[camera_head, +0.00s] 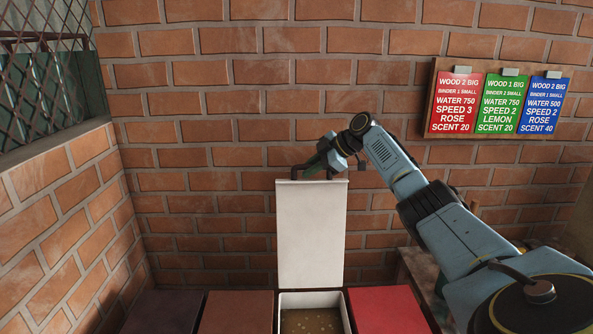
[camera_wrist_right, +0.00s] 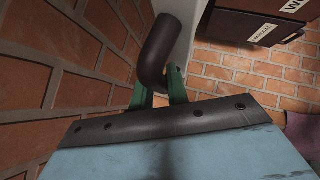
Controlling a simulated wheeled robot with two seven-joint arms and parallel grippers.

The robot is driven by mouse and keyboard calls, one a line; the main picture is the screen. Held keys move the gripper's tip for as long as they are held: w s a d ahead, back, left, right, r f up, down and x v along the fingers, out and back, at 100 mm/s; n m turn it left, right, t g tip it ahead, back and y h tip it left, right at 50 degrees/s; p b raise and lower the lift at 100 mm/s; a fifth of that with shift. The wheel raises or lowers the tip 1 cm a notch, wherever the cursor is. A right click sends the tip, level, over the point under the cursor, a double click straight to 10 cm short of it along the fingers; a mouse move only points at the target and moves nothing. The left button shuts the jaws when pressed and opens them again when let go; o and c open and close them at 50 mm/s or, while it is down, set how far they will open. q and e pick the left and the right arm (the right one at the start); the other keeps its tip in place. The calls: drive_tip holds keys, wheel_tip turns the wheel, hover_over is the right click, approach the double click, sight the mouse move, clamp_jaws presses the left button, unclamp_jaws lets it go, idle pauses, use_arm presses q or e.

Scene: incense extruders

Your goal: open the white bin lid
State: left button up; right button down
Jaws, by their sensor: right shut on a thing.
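The white bin lid (camera_head: 312,235) stands raised, about upright, behind its bin. The white bin (camera_head: 284,312) is open at the bottom of the head view, with brown speckled material inside. My right gripper (camera_head: 322,163) is at the lid's top edge. In the right wrist view, the green fingers of my right gripper (camera_wrist_right: 161,88) are shut on the dark curved lid handle (camera_wrist_right: 160,48). A pale strip of the lid (camera_wrist_right: 189,32) shows beside the handle. My left gripper is not in view.
A dark purple lid (camera_head: 163,312) and a brown lid (camera_head: 236,312) lie left of the white bin, a red lid (camera_head: 388,310) right of it. A brick wall (camera_head: 220,120) stands close behind. A board with red, green and blue recipe cards (camera_head: 497,103) hangs at upper right.

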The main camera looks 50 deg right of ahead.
drive_tip(key=shift+w+d, duration=0.2)
drive_tip(key=shift+w, duration=0.05)
drive_tip(key=c, duration=1.4)
unclamp_jaws()
drive_tip(key=shift+o, duration=0.2)
drive_tip(key=shift+s, duration=0.15)
drive_tip(key=shift+s+d+r, duration=0.15)
drive_tip(key=shift+s, duration=0.05)
drive_tip(key=b+v, duration=0.2)
drive_tip(key=v, duration=1)
drive_tip(key=shift+s+r, duration=0.25)
drive_tip(key=shift+r, duration=0.15)
